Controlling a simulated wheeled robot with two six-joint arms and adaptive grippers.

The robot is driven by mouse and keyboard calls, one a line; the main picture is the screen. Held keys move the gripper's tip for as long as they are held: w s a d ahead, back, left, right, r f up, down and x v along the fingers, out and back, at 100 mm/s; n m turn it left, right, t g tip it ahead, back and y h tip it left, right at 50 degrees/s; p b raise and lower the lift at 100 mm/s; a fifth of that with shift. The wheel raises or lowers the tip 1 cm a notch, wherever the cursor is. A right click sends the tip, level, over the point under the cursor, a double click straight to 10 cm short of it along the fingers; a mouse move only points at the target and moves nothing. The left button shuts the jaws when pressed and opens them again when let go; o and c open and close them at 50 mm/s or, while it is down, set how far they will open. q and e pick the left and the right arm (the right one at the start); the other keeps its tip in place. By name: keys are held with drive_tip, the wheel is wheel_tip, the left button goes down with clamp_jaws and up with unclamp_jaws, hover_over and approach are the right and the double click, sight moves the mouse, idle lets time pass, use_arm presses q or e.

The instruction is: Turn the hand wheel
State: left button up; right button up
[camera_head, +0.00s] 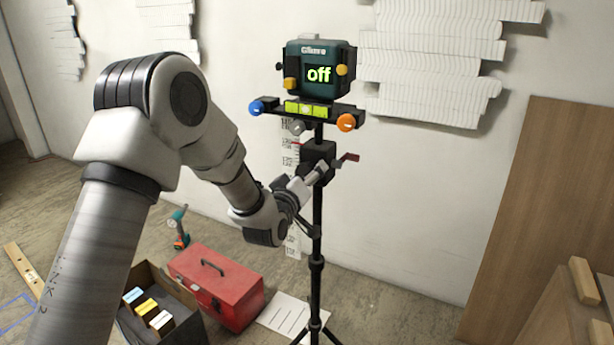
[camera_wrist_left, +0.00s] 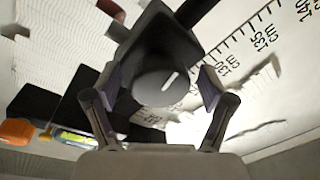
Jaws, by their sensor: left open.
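The hand wheel (camera_wrist_left: 158,88) is a dark round knob with a white line mark, on the face of a black block, in the left wrist view. The block (camera_head: 318,152) sits on the tripod post in the head view, where my gripper hides the wheel. My left gripper (camera_head: 316,176) is at the front of the block. In the wrist view its open fingers (camera_wrist_left: 158,80) stand on both sides of the wheel. I cannot tell whether they touch it. My right gripper is not in view.
A red toolbox (camera_head: 217,285) and an open box (camera_head: 144,272) stand on the floor.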

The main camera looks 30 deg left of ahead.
use_arm(q)
drive_tip(key=c, duration=1.2)
drive_tip(key=shift+o, duration=0.2)
drive_tip(key=shift+m, duration=0.5)
